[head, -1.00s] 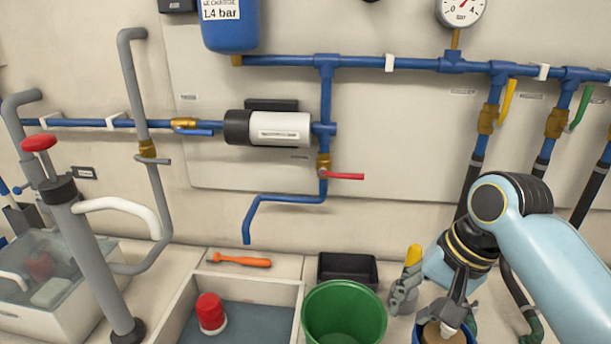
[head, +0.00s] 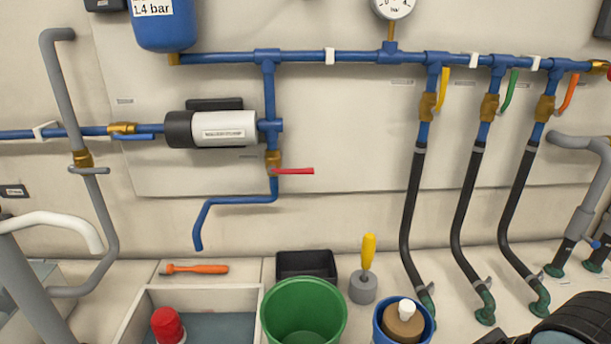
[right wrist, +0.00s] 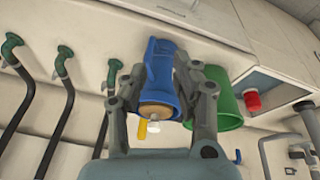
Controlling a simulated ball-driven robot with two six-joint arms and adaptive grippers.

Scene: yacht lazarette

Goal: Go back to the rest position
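In the head view the blue container (head: 381,335) stands on the pale surface at bottom right of centre. Only a dark part of my right arm shows at the lower right corner there; the right fingers are not clearly seen in that view. My left gripper is in neither current view.
A green bucket (head: 304,312), a black tray (head: 306,264) and a yellow-handled tool (head: 369,250) in a grey holder stand near the blue container. A red-topped object (head: 167,325) sits in a sink at left. Black hoses (head: 463,200) run down the right wall.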

